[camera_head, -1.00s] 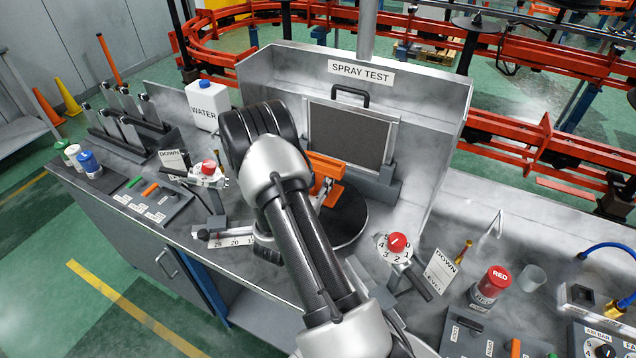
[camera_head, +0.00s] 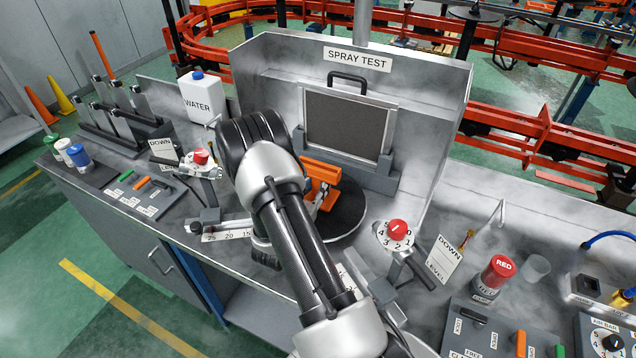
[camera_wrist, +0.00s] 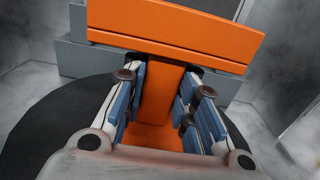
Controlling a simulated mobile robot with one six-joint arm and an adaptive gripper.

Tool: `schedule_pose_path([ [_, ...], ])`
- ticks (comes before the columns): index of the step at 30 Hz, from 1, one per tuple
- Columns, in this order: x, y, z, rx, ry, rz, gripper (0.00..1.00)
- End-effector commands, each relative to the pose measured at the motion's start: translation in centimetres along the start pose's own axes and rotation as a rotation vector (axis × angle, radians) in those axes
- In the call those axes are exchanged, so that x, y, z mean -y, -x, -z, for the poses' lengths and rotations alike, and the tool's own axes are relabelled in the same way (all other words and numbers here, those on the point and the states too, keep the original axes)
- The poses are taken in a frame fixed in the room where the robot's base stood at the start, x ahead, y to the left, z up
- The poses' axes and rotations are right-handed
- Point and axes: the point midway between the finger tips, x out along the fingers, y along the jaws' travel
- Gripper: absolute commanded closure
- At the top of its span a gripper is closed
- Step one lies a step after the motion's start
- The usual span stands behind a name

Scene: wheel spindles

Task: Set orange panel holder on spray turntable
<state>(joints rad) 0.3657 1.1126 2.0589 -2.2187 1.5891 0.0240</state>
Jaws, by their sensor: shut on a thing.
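The orange panel holder (camera_head: 322,180) is in the middle of the head view, partly hidden behind my arm. In the wrist view the holder (camera_wrist: 175,30) shows a wide top plate and an upright stem. My gripper (camera_wrist: 165,100) has its blue-padded fingers on both sides of the stem, shut on it. The black round spray turntable (camera_head: 345,212) is below the holder in the spray booth; its dark disc (camera_wrist: 50,125) also shows in the wrist view. I cannot tell whether the holder's base touches the disc.
A dark framed panel (camera_head: 347,128) stands in a grey stand behind the turntable. Red-knobbed dials stand left (camera_head: 201,157) and right (camera_head: 398,229) of it. A water jug (camera_head: 200,97), a rack of panels (camera_head: 120,115) and a red can (camera_head: 496,275) share the bench.

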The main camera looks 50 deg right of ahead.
Motion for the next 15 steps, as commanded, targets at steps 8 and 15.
schedule_pose_path([
  [8,-0.02,-0.02,0.02,0.002,-0.001,0.000,1.00],
  [15,-0.02,-0.01,0.51,0.002,-0.001,0.000,1.00],
])
